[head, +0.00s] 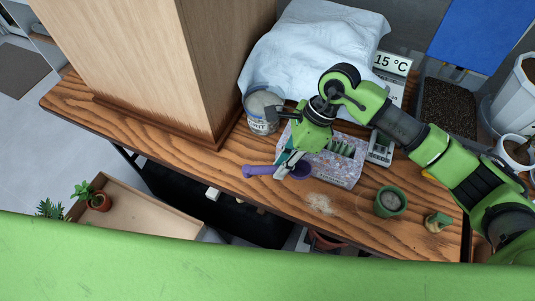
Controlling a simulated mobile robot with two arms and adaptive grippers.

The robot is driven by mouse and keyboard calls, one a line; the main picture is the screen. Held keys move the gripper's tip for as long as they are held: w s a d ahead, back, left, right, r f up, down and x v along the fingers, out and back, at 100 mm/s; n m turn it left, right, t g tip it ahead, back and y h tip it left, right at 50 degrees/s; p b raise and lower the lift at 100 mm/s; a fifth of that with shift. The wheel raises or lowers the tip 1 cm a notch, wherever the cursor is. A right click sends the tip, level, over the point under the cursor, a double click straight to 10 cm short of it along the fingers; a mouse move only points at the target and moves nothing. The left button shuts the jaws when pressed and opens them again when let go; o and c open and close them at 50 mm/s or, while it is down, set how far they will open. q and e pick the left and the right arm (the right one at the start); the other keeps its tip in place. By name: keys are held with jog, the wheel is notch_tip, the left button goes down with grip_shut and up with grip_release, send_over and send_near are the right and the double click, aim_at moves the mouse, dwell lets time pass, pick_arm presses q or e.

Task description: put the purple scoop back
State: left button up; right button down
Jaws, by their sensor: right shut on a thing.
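The purple scoop (260,171) is near the front edge of the wooden table, its handle pointing left and its bowl to the right. My right gripper (288,163) is shut on it from above, beside the front left of a speckled box (345,176). The gripper hides part of the scoop, and I cannot tell whether the scoop touches the table. A tub with grey contents (258,125) stands behind and left of the gripper. My left gripper is not in view.
A tall wooden block (150,60) fills the table's left. A white cloth (315,45) lies behind the tub. A small green pot (390,203) stands at the right, and pale powder (320,204) lies near the front edge. A tray with potted plants (145,213) is below left.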

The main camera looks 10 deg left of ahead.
jog(key=a+m+t, duration=0.1)
jog(key=a+m, duration=0.1)
jog(key=m, duration=0.1)
jog(key=shift+w+a+y+p, duration=0.15)
jog(key=shift+a+y+p, duration=0.15)
jog(key=shift+a+p, duration=0.1)
jog(key=shift+m+t, duration=0.5)
jog(key=shift+m, duration=0.4)
jog(key=shift+w+a+f+b, duration=0.15)
jog(key=shift+f+b, duration=0.45)
jog(key=shift+f, duration=0.6)
jog(key=shift+w+a+f+b, duration=0.1)
jog(key=shift+a+f+b, duration=0.1)
jog(key=shift+f+b, duration=0.7)
jog(key=shift+w+a+f+b, duration=0.15)
jog(key=shift+f+b, duration=0.2)
jog(key=shift+f, duration=1.1)
jog(key=shift+s+f+b, duration=0.1)
jog(key=shift+f+b, duration=0.5)
jog(key=c, duration=1.9)
grip_release()
jog(key=shift+d+r, duration=0.1)
jog(key=shift+r, duration=0.1)
jog(key=v, duration=1.1)
jog(key=shift+d+r, duration=0.2)
jog(key=shift+r, duration=0.1)
